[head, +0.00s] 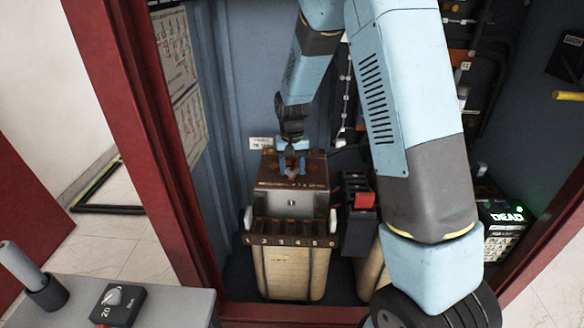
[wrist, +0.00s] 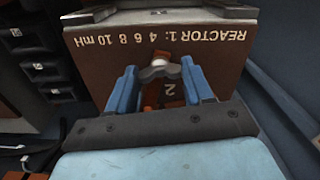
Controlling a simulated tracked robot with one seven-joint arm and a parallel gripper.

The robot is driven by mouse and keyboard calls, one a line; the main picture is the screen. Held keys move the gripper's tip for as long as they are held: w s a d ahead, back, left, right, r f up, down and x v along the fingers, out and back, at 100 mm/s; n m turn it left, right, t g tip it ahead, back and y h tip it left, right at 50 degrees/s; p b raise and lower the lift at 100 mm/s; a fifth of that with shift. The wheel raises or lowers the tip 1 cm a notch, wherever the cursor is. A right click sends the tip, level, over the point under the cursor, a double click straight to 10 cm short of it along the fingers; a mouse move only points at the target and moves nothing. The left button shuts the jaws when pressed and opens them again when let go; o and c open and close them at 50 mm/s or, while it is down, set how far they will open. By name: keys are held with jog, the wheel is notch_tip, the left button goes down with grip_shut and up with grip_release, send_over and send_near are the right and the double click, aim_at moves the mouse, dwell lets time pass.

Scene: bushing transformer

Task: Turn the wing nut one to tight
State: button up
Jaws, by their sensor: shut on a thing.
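The wing nut (wrist: 158,70) shows in the wrist view as a grey two-winged piece on a pale stud, on the brown top plate (wrist: 100,60) lettered "REACTOR 1: 4 6 8 10 mH". My gripper (wrist: 160,78) has its two blue fingers on either side of the wing nut and is shut on it. A copper-coloured strip (wrist: 150,94) and a "2" mark lie just below the nut. In the head view my gripper (head: 292,166) reaches down onto the top of the reactor box (head: 292,203); the nut is too small to make out there.
The reactor stands inside a red-framed cabinet (head: 150,130), above a row of terminals numbered 1 to 5 (head: 290,241). A red-topped switch (head: 360,200) stands close on its right. A box reading "DEAD" (head: 506,217) is at the right. A grey bench (head: 160,306) is at front left.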

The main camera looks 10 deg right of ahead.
jog(key=shift+w+r+m, duration=0.1)
jog(key=shift+m, duration=0.7)
jog(key=o, duration=1)
jog(key=shift+o, duration=0.2)
notch_tip(320, 180, up, 14)
jog(key=shift+f, duration=0.2)
